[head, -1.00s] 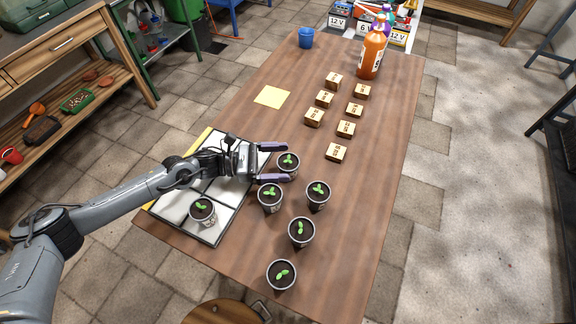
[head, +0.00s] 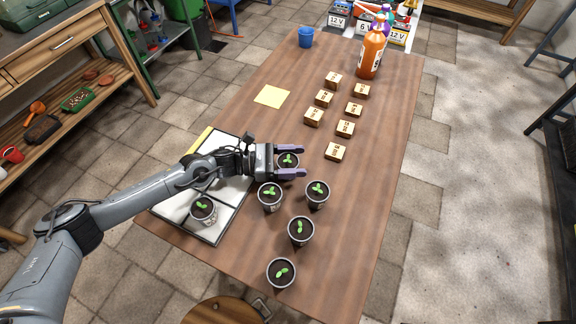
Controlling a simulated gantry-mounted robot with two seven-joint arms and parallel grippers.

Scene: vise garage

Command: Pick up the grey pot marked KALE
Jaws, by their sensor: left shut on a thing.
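Several small grey pots with dark soil and green seedlings stand on the wooden table. My left gripper (head: 290,161) is shut on the far pot (head: 288,160), with one finger on its far side and one on its near side. The pot stands upright and is partly hidden by the fingers. Other pots stand close by: one just below the gripper (head: 270,196), one to the right (head: 317,194), and two nearer the front (head: 301,231) and (head: 281,273). I cannot read any KALE marking from here. My right gripper is not in view.
A tray with pale square compartments (head: 224,213) lies under my left arm, with one pot (head: 203,210) in it. Several wooden blocks (head: 336,151), a yellow note (head: 272,96), a blue cup (head: 306,38) and an orange bottle (head: 371,50) stand farther back.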

